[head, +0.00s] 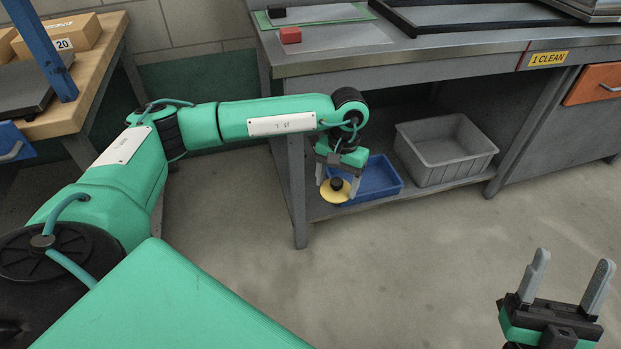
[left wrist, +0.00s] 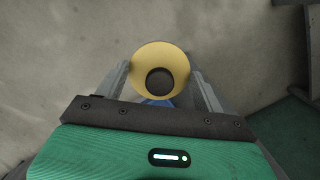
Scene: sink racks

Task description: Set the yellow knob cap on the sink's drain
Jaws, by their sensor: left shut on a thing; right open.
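The yellow knob cap (head: 331,196) is a yellow disc with a dark round knob. My left gripper (head: 338,190) is shut on it and holds it in the air, in front of the blue tray on the low shelf. In the left wrist view the cap (left wrist: 143,60) lies between the fingers of the left gripper (left wrist: 160,75), its dark knob towards the camera. My right gripper (head: 568,275) is open and empty at the lower right of the head view, over the floor. No sink or drain shows in either view.
A blue tray (head: 392,187) and a grey bin (head: 470,165) stand on the low shelf under the steel bench (head: 420,58). A bench leg (head: 298,200) stands left of my left gripper. A red block (head: 290,35) lies on the bench top. The floor in front is clear.

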